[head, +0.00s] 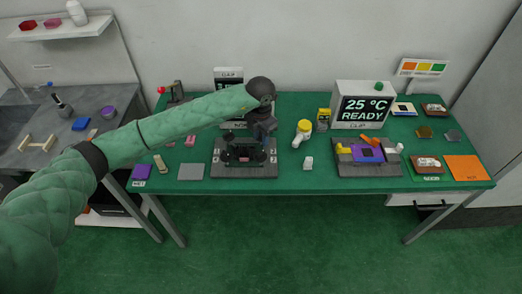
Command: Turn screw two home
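My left arm in its green sleeve reaches across the table from the left. Its dark wrist bends down, and my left gripper (260,134) points down at the back right of a dark fixture (245,171). The gripper is small and dark against the fixture, so I cannot tell whether it is open, shut or touching. The fixture has a grey base with black rounded parts and a small pink piece in the middle. I cannot make out which part is screw two. My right gripper is not in view.
A second fixture (368,171) with a purple block and yellow and orange parts stands to the right. A white-and-yellow bottle-like object (302,133) and a small white block (308,163) lie between. The green table's (320,183) front strip is clear.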

